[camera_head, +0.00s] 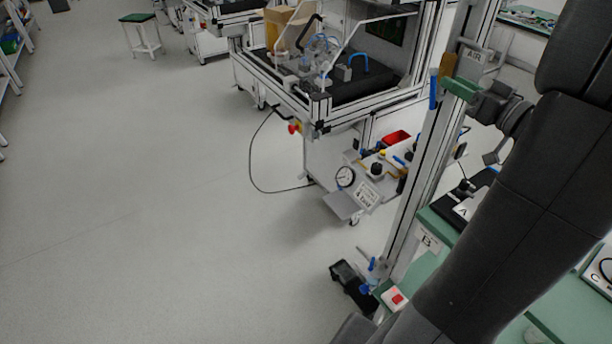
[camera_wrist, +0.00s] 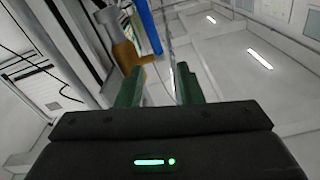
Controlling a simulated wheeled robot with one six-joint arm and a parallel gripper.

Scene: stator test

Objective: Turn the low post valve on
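A brass valve (camera_head: 447,66) with an upright blue lever (camera_head: 433,92) sits on the upper part of the metal post, beside the AIR sign. In the wrist view the brass body (camera_wrist: 127,55) and blue lever (camera_wrist: 148,27) lie just beyond the fingertips. My gripper (camera_head: 458,88) has green fingers close to this valve; contact cannot be told. In the wrist view my gripper (camera_wrist: 160,82) is open, with nothing seen held between the fingers. Lower down, near the post's foot, is a small blue-handled fitting (camera_head: 372,265); its details are too small to tell.
The metal post (camera_head: 421,170) rises beside a green-topped bench (camera_head: 470,245). A red button box (camera_head: 396,299) sits at the bench corner. A cart with a gauge (camera_head: 345,177) stands behind the post. The floor at left (camera_head: 130,190) is clear.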

